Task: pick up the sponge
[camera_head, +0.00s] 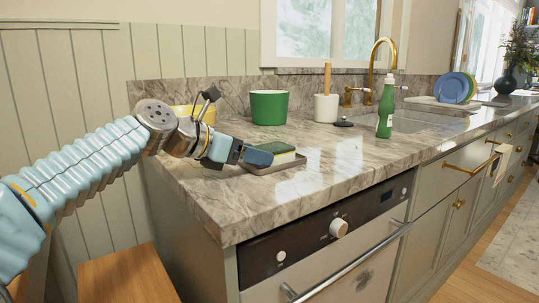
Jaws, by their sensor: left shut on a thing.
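The sponge (283,153), green on top with a yellow side, lies on a small grey-brown tray (286,165) near the counter's left front. My left gripper (258,157) reaches in from the left, with its dark fingers at the sponge's left end. It is shut on the sponge, and its fingers hide that end. The sponge still appears to be in the tray; I cannot tell whether it is slightly lifted. My right gripper is not in view.
On the marble counter (220,205) stand a green pot (269,108), a white holder with a wooden handle (326,107) and a green bottle (385,110). A yellow object (180,110) is partly behind my arm. The sink (415,120) lies right. Counter space right of the tray is clear.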

